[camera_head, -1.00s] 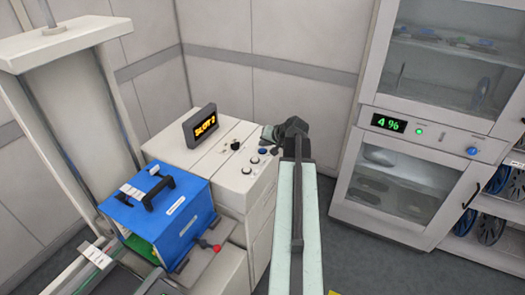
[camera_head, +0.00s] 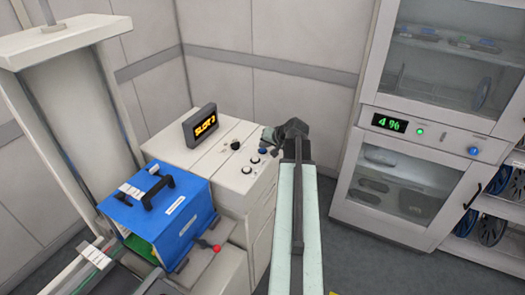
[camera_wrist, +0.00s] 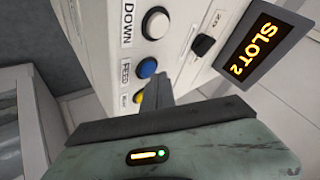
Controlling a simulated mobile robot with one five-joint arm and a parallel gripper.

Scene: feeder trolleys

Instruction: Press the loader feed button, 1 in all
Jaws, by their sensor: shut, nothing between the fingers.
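The feed button is a blue round button (camera_wrist: 147,67) beside a "FEED" label on the loader's white panel, in the wrist view. It also shows as a small blue spot in the head view (camera_head: 262,151). A white "DOWN" button (camera_wrist: 154,24) sits above it in the wrist view and a yellow button (camera_wrist: 138,98) below. My gripper (camera_wrist: 157,88) is shut and empty, its dark tip close below and right of the blue button. I cannot tell whether it touches. In the head view my gripper (camera_head: 268,138) hangs over the panel's right edge.
A small display (camera_wrist: 264,45) reads "SLOT 2" in the wrist view. A black knob (camera_head: 235,145) stands on the panel. A blue box with a black handle (camera_head: 162,215) sits in front of the loader. A white cabinet (camera_head: 436,138) showing 4% stands at the right.

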